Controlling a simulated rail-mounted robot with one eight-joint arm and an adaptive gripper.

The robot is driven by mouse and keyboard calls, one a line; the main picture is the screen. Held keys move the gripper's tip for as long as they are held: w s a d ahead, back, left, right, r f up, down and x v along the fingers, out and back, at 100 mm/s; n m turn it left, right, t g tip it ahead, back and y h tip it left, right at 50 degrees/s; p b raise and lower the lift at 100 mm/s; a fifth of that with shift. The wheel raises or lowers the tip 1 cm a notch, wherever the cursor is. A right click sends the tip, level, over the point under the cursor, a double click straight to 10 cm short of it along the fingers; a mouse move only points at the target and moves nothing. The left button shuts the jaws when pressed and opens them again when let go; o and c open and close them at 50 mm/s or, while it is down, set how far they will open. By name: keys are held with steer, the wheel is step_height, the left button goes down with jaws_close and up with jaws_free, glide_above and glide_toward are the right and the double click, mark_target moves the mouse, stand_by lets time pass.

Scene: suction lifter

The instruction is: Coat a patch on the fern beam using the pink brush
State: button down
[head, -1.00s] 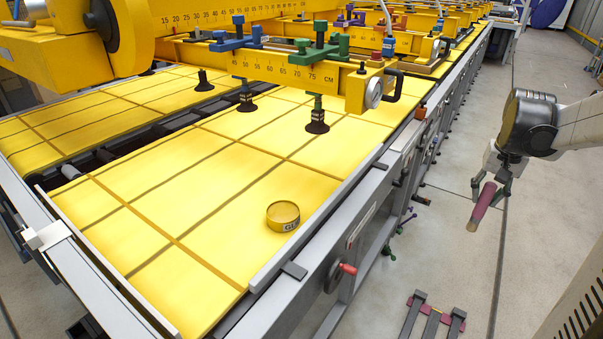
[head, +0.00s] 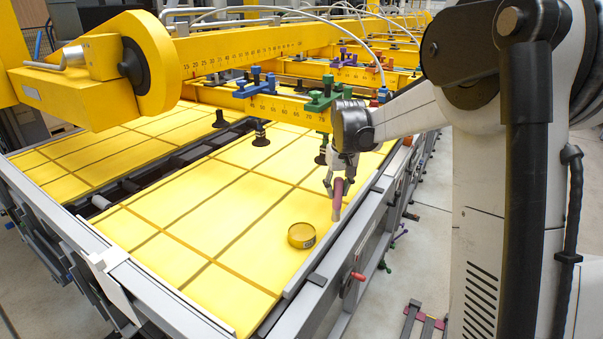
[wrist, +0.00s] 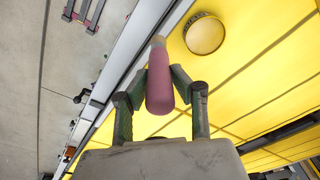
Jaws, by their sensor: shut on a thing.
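The pink brush (head: 337,198) is held in my gripper (head: 340,180) and hangs downward near the table's right edge rail. In the wrist view, the pink brush (wrist: 159,88) lies between both fingers of my gripper (wrist: 160,82), with its paler end pointing up the picture. A round yellow tin (head: 301,235) stands on the yellow panel, lower left of the brush; it also shows in the wrist view (wrist: 205,35). No beam shows a plain fern colour. A yellow beam with a ruler scale (head: 283,109) carries a green clamp (head: 325,96) and a blue clamp (head: 256,82).
The yellow panel (head: 190,215) is mostly clear around the tin. A grey edge rail (head: 326,241) borders its right side. Dark suction cups (head: 261,140) hang under the beam. A red handle (head: 357,276) juts from the frame's side.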

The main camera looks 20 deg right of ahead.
steer(key=w+a+r+n+p, duration=0.1)
steer(key=w+a+n+p, duration=0.15)
steer(key=a, duration=0.75)
steer(key=shift+m, duration=0.25)
steer(key=shift+w+f+b, duration=0.15)
steer(key=shift+f+b, duration=0.65)
steer(key=shift+f, duration=0.6)
steer(key=shift+w+f+b, duration=0.15)
steer(key=shift+f+b, duration=0.65)
steer(key=shift+f, duration=0.6)
steer(key=shift+f+b, duration=0.55)
steer(key=shift+b, duration=0.1)
steer(key=shift+r, duration=0.15)
step_height(320, 180, up, 7)
steer(key=p, duration=0.2)
steer(key=shift+p, duration=0.4)
stand_by(0.4)
steer(key=shift+s+b, duration=0.1)
steer(key=shift+b, duration=0.25)
